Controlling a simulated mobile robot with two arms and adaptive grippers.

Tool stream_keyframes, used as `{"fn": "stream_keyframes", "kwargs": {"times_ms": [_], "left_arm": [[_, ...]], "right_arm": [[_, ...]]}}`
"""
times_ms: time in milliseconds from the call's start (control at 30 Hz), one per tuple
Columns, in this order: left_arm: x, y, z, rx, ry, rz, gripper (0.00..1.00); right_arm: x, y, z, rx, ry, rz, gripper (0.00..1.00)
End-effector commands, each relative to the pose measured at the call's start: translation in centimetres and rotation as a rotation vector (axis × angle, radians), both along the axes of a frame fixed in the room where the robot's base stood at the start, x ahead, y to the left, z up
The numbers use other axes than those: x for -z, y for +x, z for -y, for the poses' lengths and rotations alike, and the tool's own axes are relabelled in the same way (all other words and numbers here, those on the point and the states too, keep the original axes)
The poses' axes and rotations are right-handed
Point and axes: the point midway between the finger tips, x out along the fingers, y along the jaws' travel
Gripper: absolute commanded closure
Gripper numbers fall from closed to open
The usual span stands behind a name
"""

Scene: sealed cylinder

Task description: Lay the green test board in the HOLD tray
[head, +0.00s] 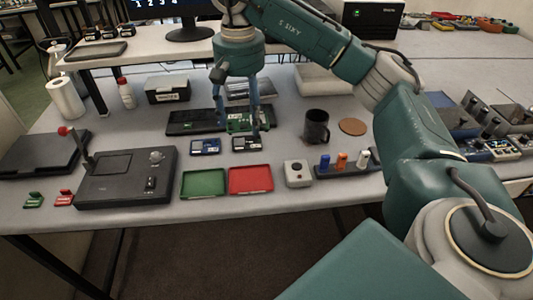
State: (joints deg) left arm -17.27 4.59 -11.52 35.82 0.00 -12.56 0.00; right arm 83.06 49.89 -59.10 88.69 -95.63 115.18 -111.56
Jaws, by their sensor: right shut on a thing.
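The green test board (240,123) is between the fingers of my right gripper (239,130), above the black mat or tray (190,123) at the middle of the bench. The gripper comes down from above and is shut on the board. Whether the board still touches the surface beneath cannot be told. No label reading HOLD is legible. A green tray (204,183) and a red tray (251,180) lie empty side by side at the front. A pale tray (323,80) and a grey tray (250,89) stand further back. My left gripper is not in view.
Two small dark devices (205,146) (246,144) lie just in front of the gripper. A black mug (316,127) and a cork coaster (352,127) stand to the right. A black test fixture (126,177) with a red-knobbed lever is at left. A labelled black box (167,89) stands behind.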

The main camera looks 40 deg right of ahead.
Motion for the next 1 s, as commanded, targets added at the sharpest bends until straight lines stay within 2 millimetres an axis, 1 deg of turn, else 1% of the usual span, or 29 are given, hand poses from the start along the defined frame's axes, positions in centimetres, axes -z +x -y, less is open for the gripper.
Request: {"fn": "stream_keyframes", "kwargs": {"times_ms": [33,100,300,367,400,500,600,867,1000], "left_arm": [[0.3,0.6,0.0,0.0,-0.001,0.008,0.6],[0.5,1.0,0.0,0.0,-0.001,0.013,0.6],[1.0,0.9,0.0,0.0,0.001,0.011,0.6],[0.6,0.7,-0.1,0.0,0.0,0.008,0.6],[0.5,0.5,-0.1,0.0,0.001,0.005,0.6],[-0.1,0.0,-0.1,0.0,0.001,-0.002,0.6],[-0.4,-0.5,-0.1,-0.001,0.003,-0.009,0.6],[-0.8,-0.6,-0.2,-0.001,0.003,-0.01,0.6],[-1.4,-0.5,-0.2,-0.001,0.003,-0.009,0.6]], "right_arm": [[1.5,-0.1,-0.1,-0.003,0.002,-0.008,0.67],[3.3,-0.2,-0.1,-0.004,0.003,-0.01,0.67],[8.3,-0.2,-0.1,-0.002,0.003,-0.009,0.67],[9.7,-0.2,-0.1,-0.002,0.001,-0.01,0.67],[10.7,-0.3,-0.1,-0.001,0.001,-0.01,0.67],[12.7,-0.2,0.0,0.0,0.0,-0.006,0.67],[14.2,-0.1,0.0,0.0,0.0,-0.005,0.67],[16.3,-0.1,0.0,-0.001,-0.001,-0.004,0.67],[18.3,-0.1,-0.1,-0.001,0.001,-0.005,0.67]]}}
